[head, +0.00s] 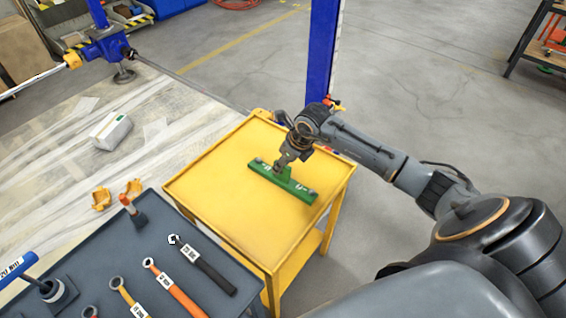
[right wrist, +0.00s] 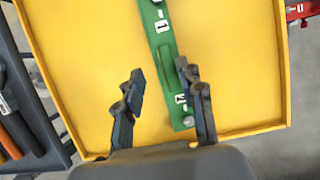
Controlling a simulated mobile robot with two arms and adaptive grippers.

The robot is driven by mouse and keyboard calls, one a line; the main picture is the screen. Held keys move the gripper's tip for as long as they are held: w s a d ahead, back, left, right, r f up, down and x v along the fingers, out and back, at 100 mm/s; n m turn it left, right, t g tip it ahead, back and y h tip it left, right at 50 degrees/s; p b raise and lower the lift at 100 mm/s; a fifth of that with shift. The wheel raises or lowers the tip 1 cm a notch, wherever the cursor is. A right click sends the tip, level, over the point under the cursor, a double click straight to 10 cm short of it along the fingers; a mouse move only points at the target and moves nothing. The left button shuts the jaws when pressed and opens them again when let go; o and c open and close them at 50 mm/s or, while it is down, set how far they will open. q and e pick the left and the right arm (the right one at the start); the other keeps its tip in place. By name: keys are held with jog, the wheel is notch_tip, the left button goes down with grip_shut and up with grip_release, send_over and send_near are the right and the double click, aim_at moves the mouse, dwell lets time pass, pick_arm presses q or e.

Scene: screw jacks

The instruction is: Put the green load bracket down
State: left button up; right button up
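The green load bracket (head: 285,183) is a long bar with white markings and lies on top of the yellow cart (head: 205,185). My right gripper (head: 283,163) is right over its middle in the head view. In the right wrist view my right gripper (right wrist: 160,70) is open, its two fingers wide apart. The bracket (right wrist: 165,52) runs between the fingers, close to the right finger, which overlaps its edge. The left finger is clear of it. I cannot tell whether the right finger touches it. My left gripper is not in view.
A grey tool tray (head: 150,245) with wrenches stands to the left of the cart, close beside it. A blue post (head: 322,60) rises behind the cart. The cart top around the bracket is bare.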

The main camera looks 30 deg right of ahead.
jog(key=v, duration=1.1)
jog(key=shift+s+r+b, duration=0.2)
jog(key=shift+r+b, duration=0.15)
jog(key=shift+b, duration=0.1)
